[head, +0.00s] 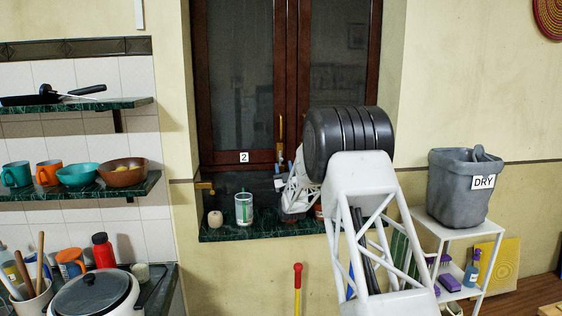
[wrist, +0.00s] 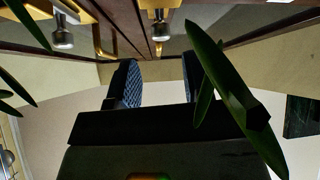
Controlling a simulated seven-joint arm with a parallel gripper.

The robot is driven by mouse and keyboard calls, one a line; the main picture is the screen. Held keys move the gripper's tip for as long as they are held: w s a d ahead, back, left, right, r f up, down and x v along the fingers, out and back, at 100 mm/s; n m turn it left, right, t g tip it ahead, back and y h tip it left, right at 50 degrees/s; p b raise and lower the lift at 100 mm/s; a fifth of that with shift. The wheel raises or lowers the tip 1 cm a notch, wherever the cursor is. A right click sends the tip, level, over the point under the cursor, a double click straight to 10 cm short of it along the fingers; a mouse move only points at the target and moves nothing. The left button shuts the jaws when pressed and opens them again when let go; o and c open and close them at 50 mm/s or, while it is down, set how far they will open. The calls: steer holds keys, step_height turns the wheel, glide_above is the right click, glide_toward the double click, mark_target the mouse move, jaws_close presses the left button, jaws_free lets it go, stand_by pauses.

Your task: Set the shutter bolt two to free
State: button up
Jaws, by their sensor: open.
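The window shutters (head: 238,80) are dark wood frames with dark panes, and both leaves look closed. A white label "2" (head: 243,157) sits on the lower rail of the left leaf. A brass bolt (head: 281,128) shows upright near the meeting edge of the leaves, just above my gripper (head: 285,166). In the wrist view a bolt with a metal knob (wrist: 160,28) lies beyond my gripper (wrist: 162,78), roughly in line with the gap between its fingers. The fingers are apart and empty, not touching the knob. Whether the bolt is engaged I cannot tell.
Green plant leaves (wrist: 225,85) cross close over the right finger. Another metal knob (wrist: 62,37) and a brass handle (wrist: 103,42) are to the left. A glass jar (head: 244,209) and a candle-like roll (head: 215,218) stand on the green sill (head: 220,234) below.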

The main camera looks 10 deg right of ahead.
mark_target(281, 159)
steer(key=shift+w+a, duration=0.1)
steer(key=shift+w, duration=1.15)
steer(key=shift+x, duration=1.55)
steer(key=shift+c, duration=0.3)
jaws_close()
